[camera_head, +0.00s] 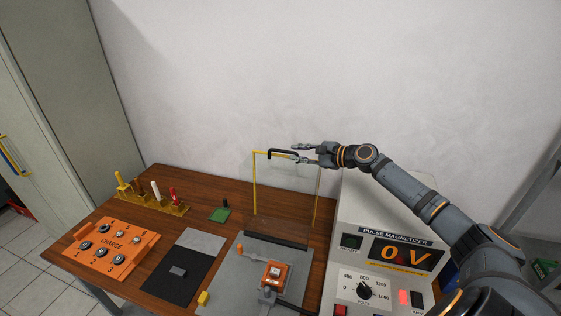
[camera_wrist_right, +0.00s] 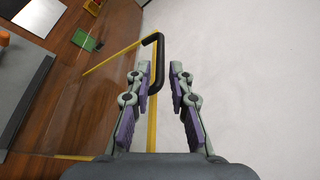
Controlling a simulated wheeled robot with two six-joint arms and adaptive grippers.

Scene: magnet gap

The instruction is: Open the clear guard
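The clear guard (camera_head: 285,195) is a see-through panel with yellow edges. It stands upright at the back of the grey plate, above a dark strip. Its black handle (camera_head: 284,152) is at the top edge. My left gripper is not in view.
The pulse magnetizer (camera_head: 348,262) stands right of the guard, under my right arm, and reads 0 V. An orange fixture (camera_head: 277,273) sits on the grey plate (camera_head: 235,268). An orange charge box (camera_head: 105,248), a tool rack (camera_head: 150,204) and a green board (camera_head: 219,214) are at left.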

